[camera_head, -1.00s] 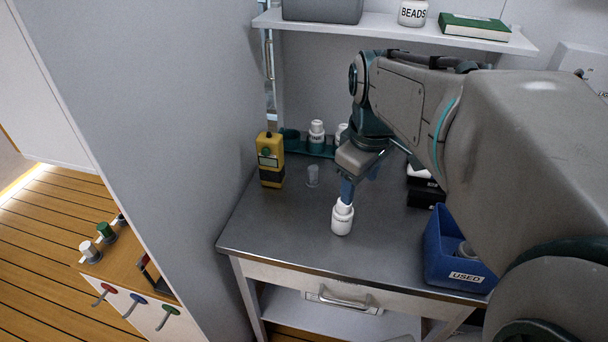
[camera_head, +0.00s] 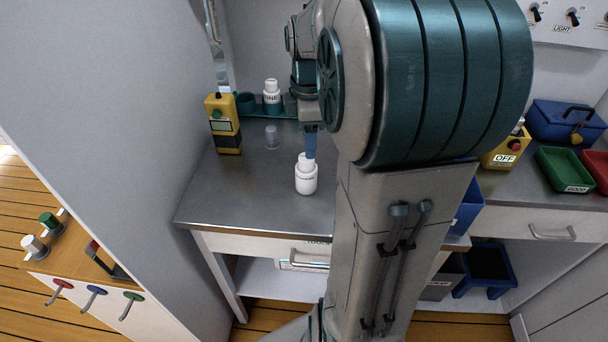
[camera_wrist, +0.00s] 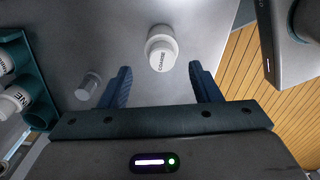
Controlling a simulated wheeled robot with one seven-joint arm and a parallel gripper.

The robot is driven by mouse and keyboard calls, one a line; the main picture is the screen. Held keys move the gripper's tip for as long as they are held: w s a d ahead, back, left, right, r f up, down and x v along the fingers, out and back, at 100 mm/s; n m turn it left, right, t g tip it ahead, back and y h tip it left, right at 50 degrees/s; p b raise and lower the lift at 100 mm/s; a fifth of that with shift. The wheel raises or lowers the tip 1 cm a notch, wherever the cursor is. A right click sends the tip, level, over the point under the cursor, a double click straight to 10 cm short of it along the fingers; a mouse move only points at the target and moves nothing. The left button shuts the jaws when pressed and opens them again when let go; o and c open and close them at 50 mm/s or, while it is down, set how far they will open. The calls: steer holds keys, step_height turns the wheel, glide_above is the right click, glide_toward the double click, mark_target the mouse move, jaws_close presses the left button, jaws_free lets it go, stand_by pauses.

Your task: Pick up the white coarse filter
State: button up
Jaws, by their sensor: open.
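The white coarse filter (camera_head: 306,177) stands upright on the grey metal bench top (camera_head: 245,190). In the wrist view the filter (camera_wrist: 161,50), labelled COARSE, lies ahead of and between my two blue fingers. My gripper (camera_wrist: 158,85) is open, with nothing between its fingertips. In the head view my gripper (camera_head: 310,142) is just above and behind the filter, and one finger shows. From the head view I cannot tell whether that finger touches it. My arm hides the bench to the right of the filter.
A yellow device (camera_head: 223,125), a small clear cup (camera_head: 271,137) and a teal rack (camera_head: 246,102) holding a white FINE bottle (camera_head: 271,92) stand behind. A blue bin (camera_head: 468,205) is partly hidden by my arm. The bench front left of the filter is clear.

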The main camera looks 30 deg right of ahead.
mark_target(306, 173)
steer(key=shift+a+f, duration=0.2)
steer(key=shift+f, duration=2.9)
steer(key=shift+r, duration=0.1)
jaws_close()
